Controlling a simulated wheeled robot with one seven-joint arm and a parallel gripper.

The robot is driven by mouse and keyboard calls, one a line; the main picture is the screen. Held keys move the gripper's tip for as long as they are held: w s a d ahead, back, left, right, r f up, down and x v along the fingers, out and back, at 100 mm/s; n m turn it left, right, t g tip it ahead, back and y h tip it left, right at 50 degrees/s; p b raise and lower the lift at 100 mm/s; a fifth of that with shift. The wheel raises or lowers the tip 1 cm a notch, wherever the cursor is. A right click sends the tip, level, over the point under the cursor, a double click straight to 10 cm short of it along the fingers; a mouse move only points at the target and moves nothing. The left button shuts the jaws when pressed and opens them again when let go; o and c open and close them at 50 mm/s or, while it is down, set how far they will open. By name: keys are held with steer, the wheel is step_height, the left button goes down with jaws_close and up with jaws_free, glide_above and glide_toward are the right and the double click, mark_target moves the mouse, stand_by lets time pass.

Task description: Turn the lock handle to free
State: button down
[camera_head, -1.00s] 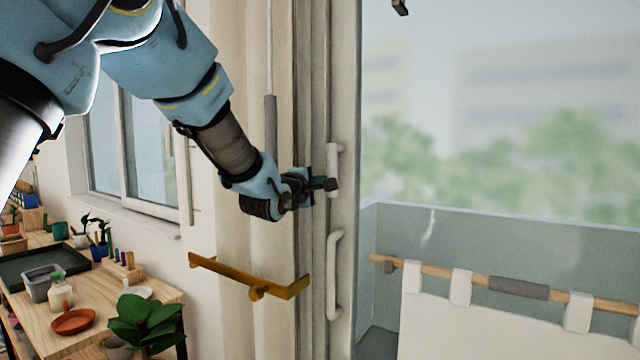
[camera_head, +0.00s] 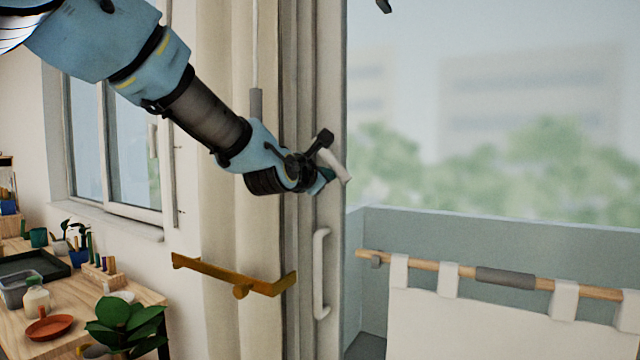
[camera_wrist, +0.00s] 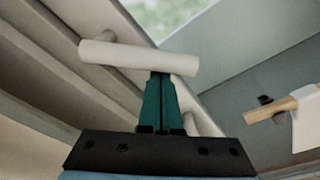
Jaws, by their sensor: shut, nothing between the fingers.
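The white lock handle (camera_head: 334,164) is on the edge frame of the glass door. It is tilted, its upper end to the left and its lower end to the right. In the wrist view the handle (camera_wrist: 120,55) is a pale bar lying across the picture, just beyond my fingertips. My gripper (camera_head: 325,180) is shut and empty, with its teal fingers at the handle's lower part. In the wrist view the tips of my gripper (camera_wrist: 160,78) meet the bar's lower edge; I cannot tell whether they press on it. The handle's pivot is partly hidden by my gripper.
A fixed white pull handle (camera_head: 321,274) is below on the same frame. A brass curtain bracket (camera_head: 240,285) juts out at lower left, before the cream curtain (camera_head: 222,230). A wooden rail (camera_head: 440,266) with hanging cloth is at right. A plant table (camera_head: 75,325) is at left.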

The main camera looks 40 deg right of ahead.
mark_target(338, 164)
steer(key=n, duration=0.1)
steer(key=s+r+n+b, duration=0.1)
steer(key=shift+s+d+n, duration=0.2)
steer(key=shift+n, duration=0.1)
steer(key=shift+s+d+r+n+g+b, duration=0.15)
steer(key=shift+s+r+n+g+b, duration=0.5)
steer(key=shift+n+b, duration=0.45)
steer(key=shift+s+d+r+n+b, duration=0.1)
steer(key=shift+s+r+n+b, duration=0.15)
steer(key=shift+r+n+b, duration=0.3)
steer(key=shift+s+d+r+n+b, duration=0.1)
steer(key=shift+s+r+n+b, duration=0.15)
steer(key=shift+r+n, duration=0.3)
steer(key=shift+r, duration=0.2)
